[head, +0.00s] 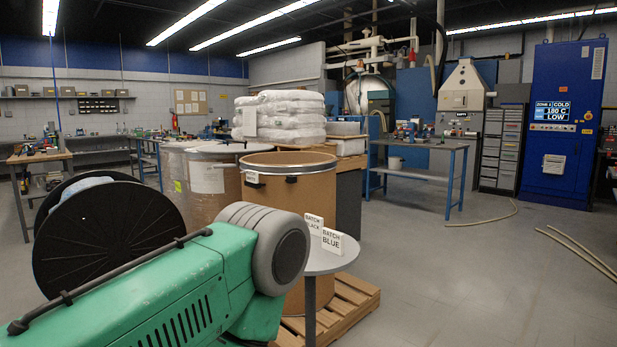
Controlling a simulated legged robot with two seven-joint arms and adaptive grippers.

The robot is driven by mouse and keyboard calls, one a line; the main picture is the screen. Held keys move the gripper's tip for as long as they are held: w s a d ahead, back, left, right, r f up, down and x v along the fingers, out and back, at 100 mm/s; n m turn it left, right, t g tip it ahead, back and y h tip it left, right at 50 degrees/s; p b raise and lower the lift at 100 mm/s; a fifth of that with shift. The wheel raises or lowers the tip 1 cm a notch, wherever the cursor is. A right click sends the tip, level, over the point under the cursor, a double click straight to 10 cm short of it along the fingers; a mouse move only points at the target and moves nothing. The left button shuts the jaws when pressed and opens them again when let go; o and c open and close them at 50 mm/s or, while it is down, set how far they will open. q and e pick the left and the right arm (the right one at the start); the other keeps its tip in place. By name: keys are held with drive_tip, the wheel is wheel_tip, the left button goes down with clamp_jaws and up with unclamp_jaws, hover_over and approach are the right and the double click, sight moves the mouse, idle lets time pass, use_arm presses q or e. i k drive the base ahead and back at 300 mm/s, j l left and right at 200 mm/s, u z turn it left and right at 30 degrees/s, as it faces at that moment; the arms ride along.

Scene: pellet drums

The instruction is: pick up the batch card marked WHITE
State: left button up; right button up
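A card lettered BATCH BLUE (332,242) stands upright on a small round grey table (322,262) near the middle of the head view. Behind it, to its left, stands a card whose lettering seems to be BATCH BLACK (313,220), partly covered by the blue one. No card reading WHITE can be made out. A green vented body with a grey ribbed round end covers the left part of the table; whether it is mine I cannot tell. Neither of my grippers shows.
An open brown drum (305,190) stands on a wooden pallet (352,298) behind the table. A wrapped drum (205,180) stands to its left, with stacked white bags (280,113) beyond. The floor at right is mostly clear, with hoses (580,250) lying on it.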

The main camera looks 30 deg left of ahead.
sight(252, 176)
drive_tip(key=i+j+z, duration=0.2)
drive_tip(key=j, duration=0.25)
drive_tip(key=i+j+z, duration=0.15)
drive_tip(key=j, duration=0.3)
drive_tip(key=i+j+z, duration=0.2)
drive_tip(key=j, duration=0.3)
drive_tip(key=j+z, duration=0.2)
drive_tip(key=j, duration=0.3)
drive_tip(key=i+j+z, duration=0.15)
drive_tip(key=j, duration=0.4)
